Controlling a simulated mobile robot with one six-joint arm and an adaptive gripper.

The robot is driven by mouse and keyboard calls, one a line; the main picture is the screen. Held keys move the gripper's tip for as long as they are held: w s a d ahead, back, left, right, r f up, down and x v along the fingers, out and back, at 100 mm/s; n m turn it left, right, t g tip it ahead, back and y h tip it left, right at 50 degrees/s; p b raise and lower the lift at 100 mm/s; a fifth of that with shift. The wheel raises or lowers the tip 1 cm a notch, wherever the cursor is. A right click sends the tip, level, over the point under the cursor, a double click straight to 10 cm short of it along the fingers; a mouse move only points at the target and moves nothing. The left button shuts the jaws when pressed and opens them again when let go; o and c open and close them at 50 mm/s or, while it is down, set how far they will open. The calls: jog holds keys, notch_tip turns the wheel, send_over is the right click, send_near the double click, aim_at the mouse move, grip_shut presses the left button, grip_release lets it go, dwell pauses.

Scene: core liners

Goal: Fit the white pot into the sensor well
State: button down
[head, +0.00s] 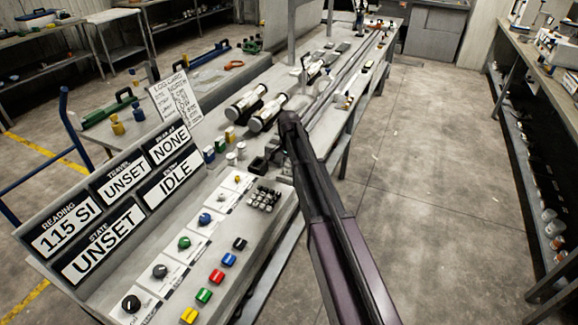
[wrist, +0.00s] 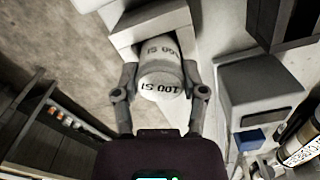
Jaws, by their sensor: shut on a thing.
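The white pot (wrist: 160,82), marked "100 SI", sits between the two fingers of my gripper (wrist: 161,72) in the wrist view. The fingers are shut on its sides. Just beyond the pot is a pale block with a recess (wrist: 145,26), which may be the sensor well. The pot overlaps the recess in the picture, and I cannot tell whether it is inside or touching. In the head view my arm reaches over the bench's right edge, and it hides the held pot and most of my gripper.
A sloped control panel (head: 190,255) with knobs and buttons is nearer, beside a display board (head: 118,200) reading "115 SI". Clear core tubes (head: 268,112) lie farther back. The floor to the right is clear.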

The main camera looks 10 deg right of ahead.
aim_at(289, 164)
jog(key=shift+f, duration=0.15)
jog(key=shift+c, duration=0.4)
grip_release()
jog(key=shift+r, duration=0.25)
notch_tip(289, 164, up, 10)
jog(key=p, duration=0.9)
jog(key=shift+f+p, duration=0.25)
jog(key=shift+p, duration=0.15)
dwell(0.4)
jog(key=s+n, duration=1)
jog(key=s, duration=1.9)
jog(key=shift+d+n, duration=0.2)
jog(key=shift+n, duration=0.1)
